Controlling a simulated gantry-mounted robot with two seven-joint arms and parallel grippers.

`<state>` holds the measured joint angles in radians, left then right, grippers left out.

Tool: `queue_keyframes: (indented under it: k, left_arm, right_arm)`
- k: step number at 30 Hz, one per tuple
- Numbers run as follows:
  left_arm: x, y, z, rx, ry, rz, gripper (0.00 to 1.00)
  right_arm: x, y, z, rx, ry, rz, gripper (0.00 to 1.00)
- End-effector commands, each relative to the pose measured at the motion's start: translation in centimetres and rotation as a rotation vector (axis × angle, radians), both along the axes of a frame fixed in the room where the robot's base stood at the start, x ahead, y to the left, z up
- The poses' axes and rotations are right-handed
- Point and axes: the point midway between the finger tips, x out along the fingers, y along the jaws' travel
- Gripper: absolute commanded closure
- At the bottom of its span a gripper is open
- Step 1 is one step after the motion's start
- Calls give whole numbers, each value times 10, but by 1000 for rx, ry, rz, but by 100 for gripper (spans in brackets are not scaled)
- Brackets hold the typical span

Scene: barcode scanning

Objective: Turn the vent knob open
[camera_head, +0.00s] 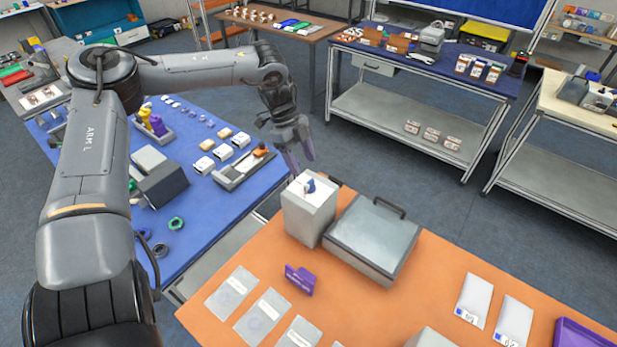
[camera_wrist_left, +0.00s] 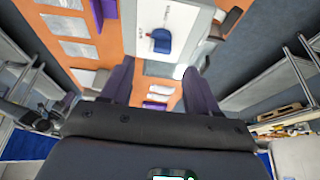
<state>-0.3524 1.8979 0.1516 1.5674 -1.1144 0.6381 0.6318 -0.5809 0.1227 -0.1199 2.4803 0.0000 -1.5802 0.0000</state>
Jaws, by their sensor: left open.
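The vent knob (camera_head: 309,185) is small and blue. It sits on the white top of a light grey box (camera_head: 308,218) at the back left of the orange table. The knob also shows in the left wrist view (camera_wrist_left: 161,41), on the white panel beyond my fingers. My left gripper (camera_head: 301,160) is just above and behind the box, with its purple fingers pointing down. In the left wrist view the fingers (camera_wrist_left: 158,68) are apart with nothing between them. They appear clear of the knob. My right gripper is in neither view.
A grey case (camera_head: 374,238) with a dark handle stands right of the box. A purple holder (camera_head: 299,279) and several flat packets lie in front on the orange table (camera_head: 355,302). A blue table (camera_head: 213,215) with small items is at the left.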

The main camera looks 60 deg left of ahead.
Motion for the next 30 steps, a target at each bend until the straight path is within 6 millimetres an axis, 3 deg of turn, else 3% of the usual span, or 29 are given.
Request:
queue_keyframes:
  k: [6,12,26,30]
  left_arm:
    - [4,-12,-34,0,4,1,40]
    - [8,-19,-51,1,1,1,40]
    - [9,-22,-58,1,-1,2,40]
    - [9,-22,-58,0,0,1,60]
  right_arm:
    - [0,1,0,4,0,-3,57]
    - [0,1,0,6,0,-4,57]
    - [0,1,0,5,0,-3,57]
    - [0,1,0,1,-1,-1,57]
